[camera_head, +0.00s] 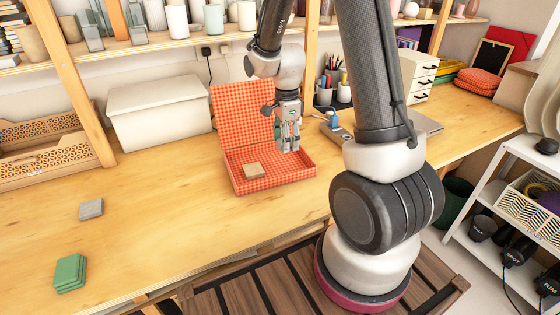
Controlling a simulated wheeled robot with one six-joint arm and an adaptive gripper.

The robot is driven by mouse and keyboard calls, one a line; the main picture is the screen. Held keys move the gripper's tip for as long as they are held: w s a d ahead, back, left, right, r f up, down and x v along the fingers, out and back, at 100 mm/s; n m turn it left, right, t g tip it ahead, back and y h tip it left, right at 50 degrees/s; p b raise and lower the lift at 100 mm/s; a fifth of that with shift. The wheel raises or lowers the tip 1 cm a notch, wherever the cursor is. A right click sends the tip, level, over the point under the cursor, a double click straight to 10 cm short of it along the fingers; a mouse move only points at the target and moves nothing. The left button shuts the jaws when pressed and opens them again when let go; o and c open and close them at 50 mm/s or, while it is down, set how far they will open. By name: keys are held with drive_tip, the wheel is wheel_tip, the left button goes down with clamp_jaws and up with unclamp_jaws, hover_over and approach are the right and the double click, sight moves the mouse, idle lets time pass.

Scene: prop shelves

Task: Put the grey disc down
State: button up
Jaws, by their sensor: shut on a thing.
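My gripper (289,147) points down above the right part of an open orange checked box (283,181). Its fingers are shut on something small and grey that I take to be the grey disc. The disc is too small and too hidden by the fingers to make out its shape. The box's lid stands raised at the back. A tan square block (253,171) lies inside the box at the left. The gripper is to the right of this block and apart from it.
A grey block (91,209) and a green stack (71,272) lie on the wooden table (165,220) at the left. A white box (160,112) stands behind. A pen holder (325,90) and a blue-grey device (338,131) are right of the lid. The table's front middle is clear.

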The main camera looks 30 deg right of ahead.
sight(285, 165)
drive_tip(key=shift+f, duration=3.5)
drive_tip(key=shift+f, duration=0.1)
drive_tip(key=o, duration=1.1)
